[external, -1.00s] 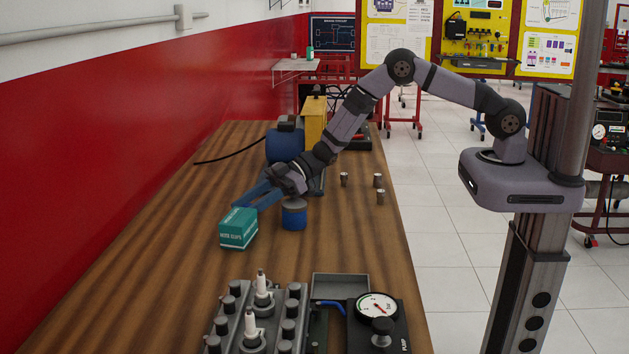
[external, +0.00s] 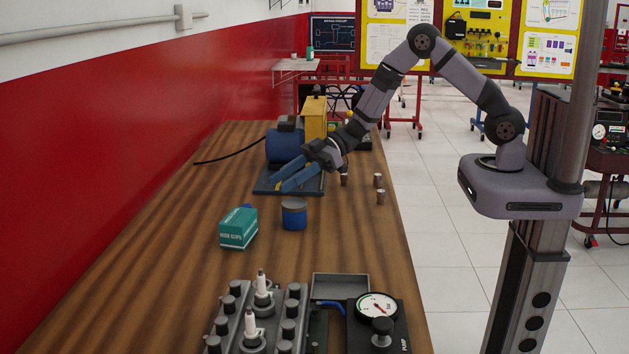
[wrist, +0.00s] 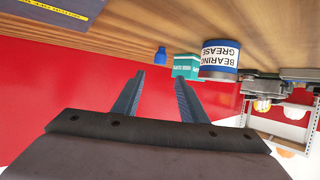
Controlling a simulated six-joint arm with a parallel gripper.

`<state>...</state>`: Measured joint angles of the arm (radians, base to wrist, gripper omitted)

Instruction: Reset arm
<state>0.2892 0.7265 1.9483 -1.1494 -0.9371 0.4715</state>
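My gripper (external: 278,180) is open and empty, raised over the wooden table in front of the blue motor. Its two blue fingers stand apart in the wrist view (wrist: 157,84), with nothing between them. My arm bends up and back to its base on the column at the right.
A green box (external: 238,229) and a blue grease tin (external: 294,215) stand on the table (external: 160,240). A small blue object (wrist: 160,55) shows near the box. A blue motor (external: 285,145), several small metal parts, an engine block (external: 228,322) and a gauge pump (external: 377,305) also stand there.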

